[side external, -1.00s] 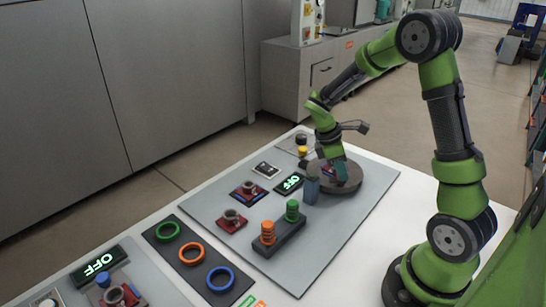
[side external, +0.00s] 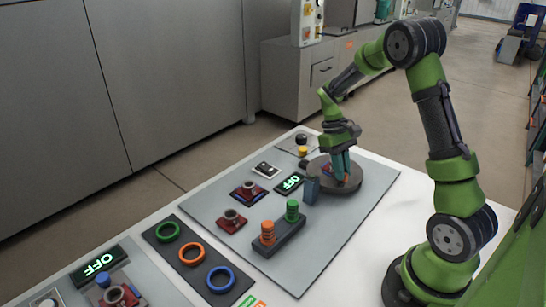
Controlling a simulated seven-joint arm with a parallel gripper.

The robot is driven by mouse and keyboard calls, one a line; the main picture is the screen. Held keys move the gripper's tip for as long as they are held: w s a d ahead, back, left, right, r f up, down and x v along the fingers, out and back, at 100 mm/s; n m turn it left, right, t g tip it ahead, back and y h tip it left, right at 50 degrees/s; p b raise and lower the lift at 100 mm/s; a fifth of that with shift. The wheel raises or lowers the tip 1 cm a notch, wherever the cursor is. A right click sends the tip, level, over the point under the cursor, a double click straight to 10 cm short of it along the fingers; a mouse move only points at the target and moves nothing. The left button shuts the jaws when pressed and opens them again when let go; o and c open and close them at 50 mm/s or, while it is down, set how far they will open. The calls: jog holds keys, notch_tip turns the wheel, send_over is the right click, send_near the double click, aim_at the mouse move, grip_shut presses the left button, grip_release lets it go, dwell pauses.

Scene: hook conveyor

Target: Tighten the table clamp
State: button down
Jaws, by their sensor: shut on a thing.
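My gripper (side external: 341,166) points down at a dark round table (side external: 350,185) at the far end of the grey panel. Its teal fingers are shut on a small part on that round table, which I take to be the table clamp. The fingers hide most of this part, and a little red and blue (side external: 327,170) shows just left of them. A blue-grey block (side external: 312,191) stands at the left front edge of the round table, close to the gripper.
A black display reading OFF (side external: 290,183) lies left of the round table. Red-based fixtures (side external: 233,220) and a tray with green, orange and blue rings (side external: 193,254) lie left.

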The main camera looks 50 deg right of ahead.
jog(key=m+y, duration=0.1)
jog(key=m, duration=0.2)
jog(key=m+y, duration=0.1)
jog(key=m, duration=0.1)
jog(key=shift+s+d+f+m+t, duration=0.15)
jog(key=shift+f+m+t, duration=0.05)
jog(key=shift+m+t, duration=0.2)
dwell(0.4)
jog(key=c, duration=1.2)
grip_release()
jog(key=shift+o, duration=0.2)
jog(key=shift+r, duration=0.1)
jog(key=v, duration=1.6)
jog(key=shift+r, duration=0.4)
jog(key=shift+d, duration=0.15)
